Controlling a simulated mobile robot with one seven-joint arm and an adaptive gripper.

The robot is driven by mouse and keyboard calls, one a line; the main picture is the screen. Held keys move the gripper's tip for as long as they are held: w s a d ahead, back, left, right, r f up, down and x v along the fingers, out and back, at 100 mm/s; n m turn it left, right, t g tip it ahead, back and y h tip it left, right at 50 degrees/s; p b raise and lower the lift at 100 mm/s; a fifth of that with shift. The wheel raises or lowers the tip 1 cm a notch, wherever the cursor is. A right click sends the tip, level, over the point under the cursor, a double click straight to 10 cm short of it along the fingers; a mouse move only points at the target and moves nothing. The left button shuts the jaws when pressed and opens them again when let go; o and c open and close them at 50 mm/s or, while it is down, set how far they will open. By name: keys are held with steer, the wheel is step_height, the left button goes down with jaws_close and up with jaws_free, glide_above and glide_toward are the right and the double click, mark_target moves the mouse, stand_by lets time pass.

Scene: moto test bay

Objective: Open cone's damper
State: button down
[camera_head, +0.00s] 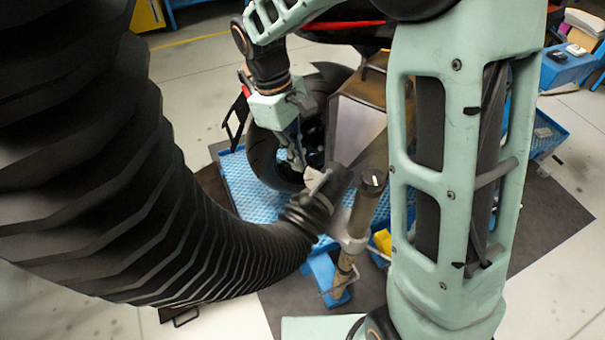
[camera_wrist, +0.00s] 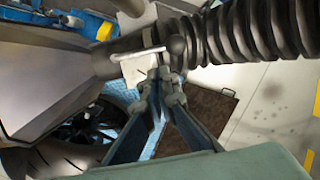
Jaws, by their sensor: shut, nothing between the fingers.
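The cone (camera_wrist: 50,70) is a dark grey metal hood at the left of the wrist view. Its neck joins a black ribbed hose. In the head view the cone (camera_head: 358,125) is partly hidden behind my arm. The damper handle (camera_wrist: 138,54), a thin silver rod with a pale plate below it, sits across the neck. It also shows in the head view (camera_head: 319,184). My gripper (camera_wrist: 160,90) is shut and empty, with its fingertips just below the pale plate and rod. In the head view my gripper (camera_head: 298,163) is beside the neck. I cannot tell whether it touches the handle.
The thick black hose (camera_head: 190,230) fills the left of the head view. A motorcycle wheel (camera_wrist: 70,140) is below the cone, by a blue grated platform (camera_head: 245,190). A grey post (camera_head: 365,205) stands right of the neck. Open floor is at the wrist view's right.

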steer(key=shift+v, duration=2.3)
